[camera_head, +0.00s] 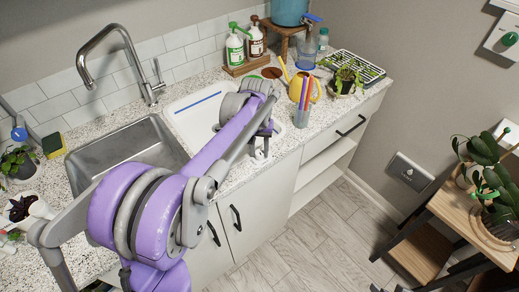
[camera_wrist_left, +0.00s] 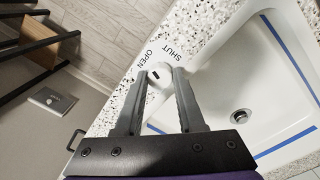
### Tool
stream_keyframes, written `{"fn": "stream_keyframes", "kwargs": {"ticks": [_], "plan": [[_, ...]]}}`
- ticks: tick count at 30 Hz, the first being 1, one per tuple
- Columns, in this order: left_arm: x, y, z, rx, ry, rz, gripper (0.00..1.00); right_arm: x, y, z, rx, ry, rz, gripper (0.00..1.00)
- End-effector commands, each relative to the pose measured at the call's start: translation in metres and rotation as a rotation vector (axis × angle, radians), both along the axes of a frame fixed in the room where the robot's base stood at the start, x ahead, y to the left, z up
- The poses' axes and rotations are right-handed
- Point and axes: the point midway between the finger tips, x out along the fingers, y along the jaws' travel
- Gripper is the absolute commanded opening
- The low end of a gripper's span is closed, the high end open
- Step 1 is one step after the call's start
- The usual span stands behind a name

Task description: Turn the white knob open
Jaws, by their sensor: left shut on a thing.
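The white knob (camera_wrist_left: 158,71) sits on the speckled counter rim beside the white basin (camera_wrist_left: 250,85). A small dark mark shows on it, and the words OPEN and SHUT are printed on the counter just past it. My left gripper (camera_wrist_left: 160,75) is shut on the knob, one finger on each side. In the head view my left gripper (camera_head: 258,153) is low over the counter's front edge and hides the knob. The white basin with its blue line also shows there (camera_head: 178,107). My right gripper is not in view.
A steel sink (camera_head: 125,150) with a tall faucet (camera_head: 110,38) lies to the left. Open floor lies in front of the cabinets.

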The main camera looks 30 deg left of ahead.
Motion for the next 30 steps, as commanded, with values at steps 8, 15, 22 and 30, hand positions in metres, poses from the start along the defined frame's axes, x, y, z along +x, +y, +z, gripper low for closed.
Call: {"fn": "stream_keyframes", "kwargs": {"ticks": [8,15,22,30], "plan": [[-0.0002,-0.0003,0.0000,0.000,0.000,0.207,0.00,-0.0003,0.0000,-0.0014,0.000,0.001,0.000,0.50],[-0.0001,-0.0005,0.0000,0.000,0.000,0.317,0.00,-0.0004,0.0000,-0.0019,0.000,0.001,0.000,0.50],[-0.0001,-0.0005,0.0001,0.000,0.000,0.361,0.00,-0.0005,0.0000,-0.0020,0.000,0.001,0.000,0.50],[-0.0001,-0.0005,0.0001,0.000,0.000,0.368,0.00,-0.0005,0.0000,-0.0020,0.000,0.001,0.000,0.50]]}}
